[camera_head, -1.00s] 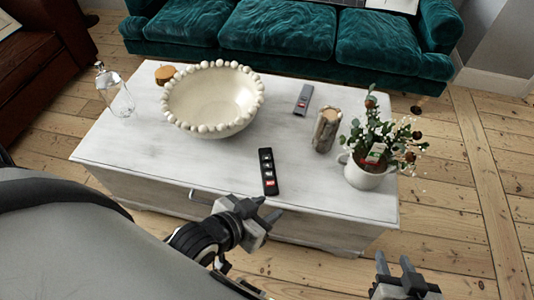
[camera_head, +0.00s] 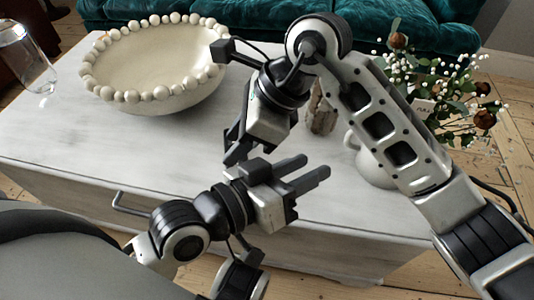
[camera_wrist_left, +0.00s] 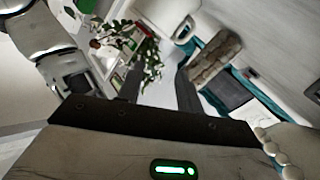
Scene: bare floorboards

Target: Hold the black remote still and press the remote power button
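The black remote is not visible in either current view; my grippers and arms cover the table's front middle, where it lay earlier. My left gripper (camera_head: 322,171) is over the table's front part, its two fingers pointing right with a gap between them. In the left wrist view its dark fingers (camera_wrist_left: 160,85) stand apart with nothing seen between them. My right gripper (camera_head: 233,158) points down toward the tabletop just behind and left of the left gripper. Its fingertips are partly hidden, so I cannot tell whether it touches or holds anything.
The white table (camera_head: 90,135) bears a beaded bowl (camera_head: 150,65) at back left, a glass bottle (camera_head: 30,60), a wooden candle holder (camera_head: 320,112) and a potted plant (camera_head: 440,95). My right arm crosses in front of the plant's pot. A teal sofa (camera_head: 250,12) stands behind.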

